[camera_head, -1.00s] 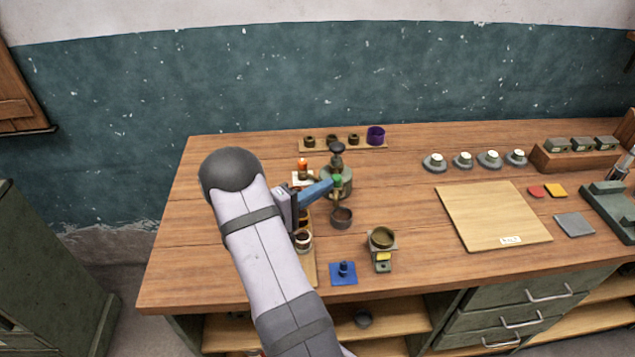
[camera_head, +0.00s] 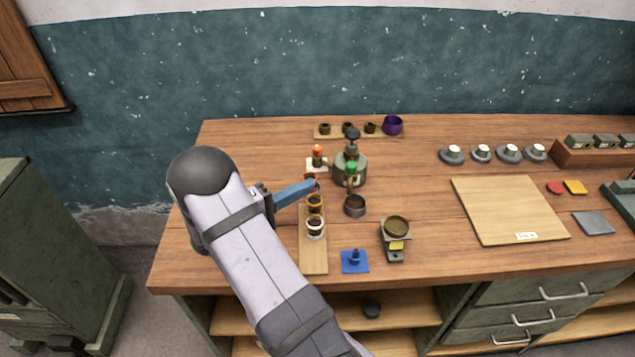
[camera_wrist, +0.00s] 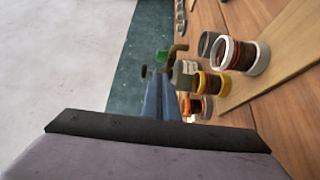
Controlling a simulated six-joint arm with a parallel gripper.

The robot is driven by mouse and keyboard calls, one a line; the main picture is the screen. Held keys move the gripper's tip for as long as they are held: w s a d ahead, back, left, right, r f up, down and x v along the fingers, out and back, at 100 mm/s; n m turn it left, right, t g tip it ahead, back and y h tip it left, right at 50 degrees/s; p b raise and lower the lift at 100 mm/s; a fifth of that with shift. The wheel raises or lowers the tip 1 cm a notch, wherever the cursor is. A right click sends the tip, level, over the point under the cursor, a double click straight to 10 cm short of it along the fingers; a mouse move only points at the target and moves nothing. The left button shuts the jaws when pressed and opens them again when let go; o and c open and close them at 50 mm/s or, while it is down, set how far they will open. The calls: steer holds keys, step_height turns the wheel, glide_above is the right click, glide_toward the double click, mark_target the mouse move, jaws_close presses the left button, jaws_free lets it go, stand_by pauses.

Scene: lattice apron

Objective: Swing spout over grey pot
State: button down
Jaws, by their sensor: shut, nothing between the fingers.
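A grey-green urn (camera_head: 349,168) with a dark top knob stands at the back middle of the bench. Its brass spout (camera_head: 351,183) with a green knob faces the front; the spout also shows in the wrist view (camera_wrist: 178,50). A small dark grey pot (camera_head: 355,206) stands just in front of the urn. The spout's tip appears just behind and above the pot's back rim; I cannot tell if it is directly over the opening. My gripper (camera_head: 313,184), with blue fingers, is shut and empty, left of the spout and apart from it.
An orange-topped item (camera_head: 317,154) stands close behind the fingertips.

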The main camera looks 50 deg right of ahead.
steer(key=shift+m+g, duration=0.3)
steer(key=shift+g, duration=0.1)
steer(key=a+f+b, duration=0.1)
steer(key=f+b, duration=0.1)
steer(key=a+f+b, duration=0.1)
steer(key=b, duration=0.1)
steer(key=shift+a+f, duration=0.1)
steer(key=shift+f, duration=0.3)
steer(key=shift+w+d+f+m+b, duration=0.15)
steer(key=shift+w+m+b, duration=0.1)
steer(key=shift+w, duration=0.2)
steer(key=shift+w+d+f+m+b, duration=0.1)
steer(key=shift+w+m+b, duration=0.15)
steer(key=shift+w, duration=0.2)
steer(key=w+r+g, duration=0.1)
steer(key=w+r, duration=0.3)
steer(key=shift+d+r+y, duration=0.2)
steer(key=shift+r+y, duration=0.1)
steer(key=shift+d, duration=0.15)
